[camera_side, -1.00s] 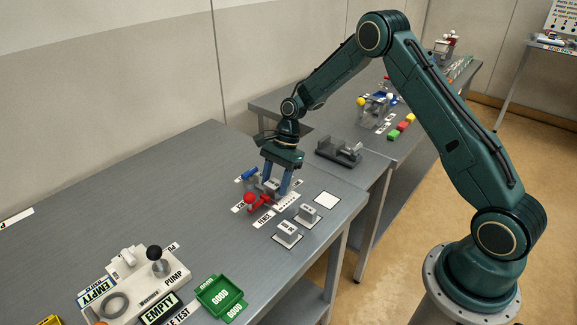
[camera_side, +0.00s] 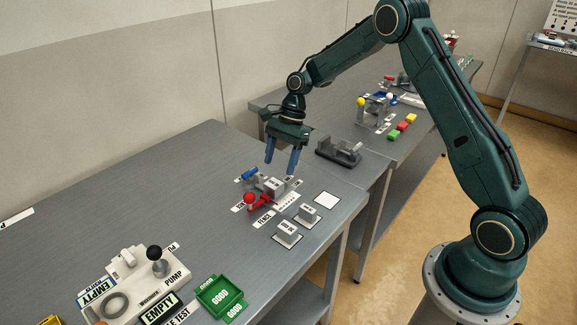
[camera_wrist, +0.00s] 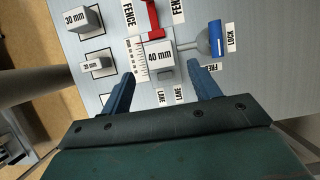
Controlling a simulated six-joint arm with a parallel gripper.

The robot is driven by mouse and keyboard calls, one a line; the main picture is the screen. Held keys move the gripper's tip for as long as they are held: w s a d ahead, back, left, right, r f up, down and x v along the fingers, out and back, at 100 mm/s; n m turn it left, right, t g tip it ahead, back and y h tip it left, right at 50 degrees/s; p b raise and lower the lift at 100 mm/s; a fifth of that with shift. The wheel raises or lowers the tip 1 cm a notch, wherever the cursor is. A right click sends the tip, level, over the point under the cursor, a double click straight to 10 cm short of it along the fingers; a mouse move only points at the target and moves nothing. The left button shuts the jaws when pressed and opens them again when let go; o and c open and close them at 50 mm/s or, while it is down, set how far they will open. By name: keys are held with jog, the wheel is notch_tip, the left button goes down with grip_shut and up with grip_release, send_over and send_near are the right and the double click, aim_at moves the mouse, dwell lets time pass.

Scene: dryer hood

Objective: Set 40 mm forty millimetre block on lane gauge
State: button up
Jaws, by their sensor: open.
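The 40 mm block (camera_wrist: 160,57) is a grey block with a "40 mm" label. It sits on the lane gauge beside the printed scale (camera_wrist: 137,60), with the red fence part (camera_wrist: 151,18) on one side and the blue lock handle (camera_wrist: 216,38) on the other. In the side view the block (camera_side: 273,186) stands between the red knob (camera_side: 250,198) and the blue handle (camera_side: 250,174). My gripper (camera_side: 281,167) is open and empty, above the block and apart from it. In the wrist view its blue fingers (camera_wrist: 160,90) are spread below the block in the picture.
The 30 mm block (camera_wrist: 82,20) and a smaller block (camera_wrist: 97,66) rest on white marked squares. An empty white square (camera_side: 327,200) lies near the table edge. A dark vise-like fixture (camera_side: 339,151) stands behind. A pump unit (camera_side: 135,281) and green tray (camera_side: 220,297) are at front.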

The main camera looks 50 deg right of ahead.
jog(key=v, duration=0.6)
dwell(0.6)
jog(key=s+a+r+n+t+h, duration=0.1)
jog(key=s+a+r+n, duration=0.2)
jog(key=s+r+n, duration=0.35)
jog(key=s+a+r+n+t+h, duration=0.1)
jog(key=s+a+r+n+t, duration=0.2)
jog(key=s+r, duration=0.6)
jog(key=s+n+t+h, duration=0.1)
jog(key=s+n, duration=0.7)
jog(key=s, duration=0.9)
jog(key=shift+a+r+t+h, duration=0.2)
jog(key=shift+a+t+h, duration=0.15)
jog(key=shift+h, duration=0.35)
